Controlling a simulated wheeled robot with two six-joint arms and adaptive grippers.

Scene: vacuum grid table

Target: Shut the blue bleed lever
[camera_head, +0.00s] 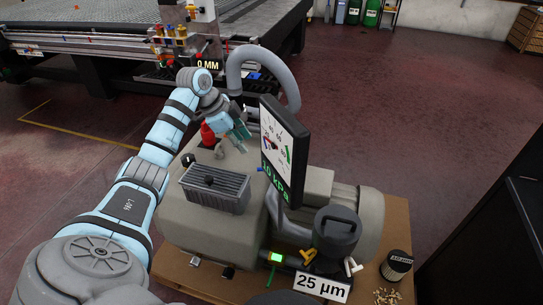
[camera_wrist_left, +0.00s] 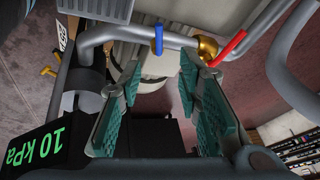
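The blue bleed lever (camera_wrist_left: 158,38) shows in the left wrist view, standing out from a grey pipe (camera_wrist_left: 120,34). A small blue piece (camera_head: 261,169) beside the gauge in the head view may be the same lever. My left gripper (camera_head: 239,130) is above the pump housing, left of the gauge. In the left wrist view my left gripper (camera_wrist_left: 160,68) is open, with its teal pads apart and nothing between them. The lever lies beyond the fingertips, roughly in line with the gap, and appears apart from them. My right gripper is out of view.
A gauge panel (camera_head: 284,148) reading 10 kPa stands close right of the gripper. A red lever (camera_wrist_left: 228,48) and a brass part (camera_wrist_left: 206,46) sit near the blue lever. A grey hose (camera_head: 286,78) curves behind. A finned block (camera_head: 214,188) sits on the housing.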

